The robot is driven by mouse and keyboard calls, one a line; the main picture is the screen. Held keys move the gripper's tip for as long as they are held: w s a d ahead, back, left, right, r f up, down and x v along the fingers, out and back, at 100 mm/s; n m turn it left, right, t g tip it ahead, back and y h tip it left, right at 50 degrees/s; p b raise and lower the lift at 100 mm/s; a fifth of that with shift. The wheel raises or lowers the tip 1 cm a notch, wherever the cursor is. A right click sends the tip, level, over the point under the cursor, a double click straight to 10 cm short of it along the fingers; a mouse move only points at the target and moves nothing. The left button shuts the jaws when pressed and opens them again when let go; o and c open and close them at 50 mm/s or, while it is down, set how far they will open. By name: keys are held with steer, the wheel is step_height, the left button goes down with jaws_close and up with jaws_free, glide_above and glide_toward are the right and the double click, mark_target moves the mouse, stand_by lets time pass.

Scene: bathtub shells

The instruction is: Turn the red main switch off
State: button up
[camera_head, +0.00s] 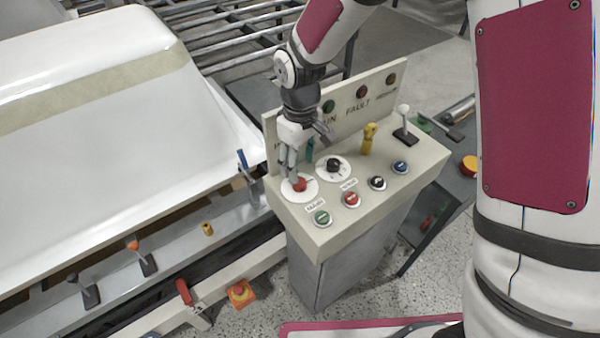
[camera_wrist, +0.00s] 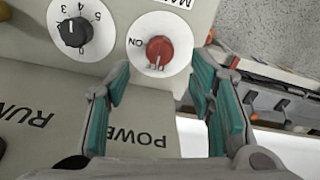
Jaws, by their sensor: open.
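The red main switch (camera_head: 300,184) is a round knob on a white disc at the left end of the control box top. In the wrist view the red knob (camera_wrist: 160,48) sits upper centre, with the word "ON" printed to its left; I cannot tell surely where its pointer stands. My gripper (camera_head: 296,166) hangs over the switch, fingers pointing down. In the wrist view my gripper (camera_wrist: 160,72) is open, its teal-padded fingers spread left and right of the knob's line, with nothing between them. Whether a finger touches the disc is unclear.
A black numbered dial (camera_wrist: 73,32) is beside the switch. Several push buttons, including a green one (camera_head: 321,218), line the box's front. A yellow-handled lever (camera_head: 368,138) and white-knobbed lever (camera_head: 404,112) stand to the right. The upright lamp panel (camera_head: 345,105) rises behind my gripper.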

mark_target(301, 181)
step_height(301, 181, up, 6)
steer(key=shift+r, duration=0.1)
stand_by(0.5)
steer(key=s+d+r+m+t, duration=0.3)
steer(key=s+d+r+m, duration=0.35)
steer(key=d+r, duration=0.7)
steer(key=s+d+r+m+t, duration=0.1)
steer(key=s+d+r, duration=0.1)
steer(key=s, duration=0.5)
steer(key=s+d+r+m+t, duration=0.1)
steer(key=s+d+r+m, duration=0.1)
steer(key=s, duration=0.4)
steer(key=shift+s+d+r+t, duration=0.2)
steer(key=shift+s+r+t, duration=0.15)
steer(key=shift+r, duration=0.5)
